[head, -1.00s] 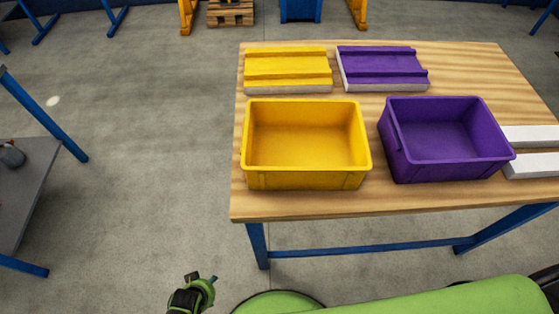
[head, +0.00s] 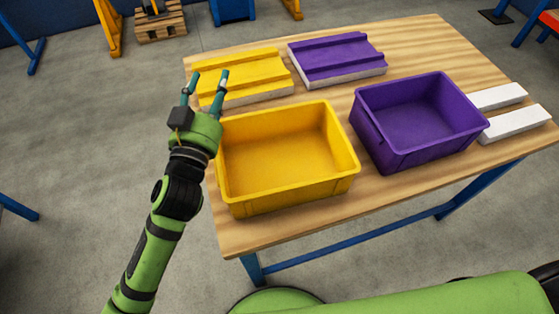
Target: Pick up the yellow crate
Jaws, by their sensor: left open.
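The yellow crate (head: 290,190) is an open, empty box that stands upright on the wooden table near its left front edge. My left gripper (head: 206,80) is in the head view at the crate's upper left. Its two fingers are apart and nothing shows between them. The gripper's body overlaps the crate's far left corner in the picture and hides it; I cannot tell whether they touch. The fingertips point away toward the back of the table, in front of the yellow panel. My right gripper is not in view.
A purple crate (head: 400,153) stands right of the yellow one with a small gap. Behind them lie a yellow ridged panel (head: 250,76) and a purple ridged panel (head: 337,57). Two white bars (head: 515,124) lie at the right. The wooden table (head: 420,30) is clear at the back.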

